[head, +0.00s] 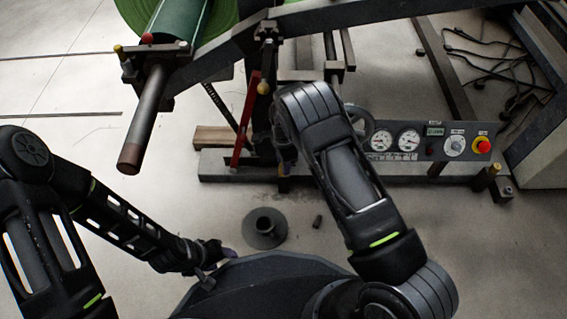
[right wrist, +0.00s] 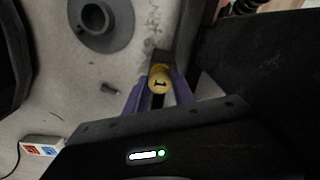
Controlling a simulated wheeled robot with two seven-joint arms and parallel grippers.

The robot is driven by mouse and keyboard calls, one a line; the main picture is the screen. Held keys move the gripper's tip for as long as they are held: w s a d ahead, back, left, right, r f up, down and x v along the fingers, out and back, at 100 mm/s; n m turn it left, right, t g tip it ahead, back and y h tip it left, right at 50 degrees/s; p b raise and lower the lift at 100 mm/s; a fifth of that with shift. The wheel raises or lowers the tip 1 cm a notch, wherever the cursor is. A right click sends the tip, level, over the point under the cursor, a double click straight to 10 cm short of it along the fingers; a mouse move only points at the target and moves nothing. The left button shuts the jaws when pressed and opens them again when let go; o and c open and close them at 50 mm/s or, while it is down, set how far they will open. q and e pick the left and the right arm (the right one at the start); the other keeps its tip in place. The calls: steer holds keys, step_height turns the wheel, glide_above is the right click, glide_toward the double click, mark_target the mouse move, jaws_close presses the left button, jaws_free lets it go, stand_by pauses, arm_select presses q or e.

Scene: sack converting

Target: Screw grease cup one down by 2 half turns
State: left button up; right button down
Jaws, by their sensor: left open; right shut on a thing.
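Grease cup one (right wrist: 160,78) shows in the right wrist view as a yellow cap marked "1". It sits between the purple fingers of my right gripper (right wrist: 159,94), which is shut on it. In the head view my right arm bends down at the machine's front, and the cup at the fingertips cannot be made out there. My left gripper (head: 222,258) is low at the left, open and apart from the machine; its fingers are only partly visible.
A control panel with gauges (head: 409,139) and a red stop button (head: 483,146) stands to the right. A green roll (head: 180,18) and a projecting shaft (head: 143,120) are at upper left. A flanged dark disc (head: 265,228) and a small dark cylinder (head: 317,221) lie on the floor.

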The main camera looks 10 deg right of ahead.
steer(key=shift+m, duration=2.2)
steer(key=c, duration=1.1)
jaws_free()
steer(key=shift+o, duration=0.2)
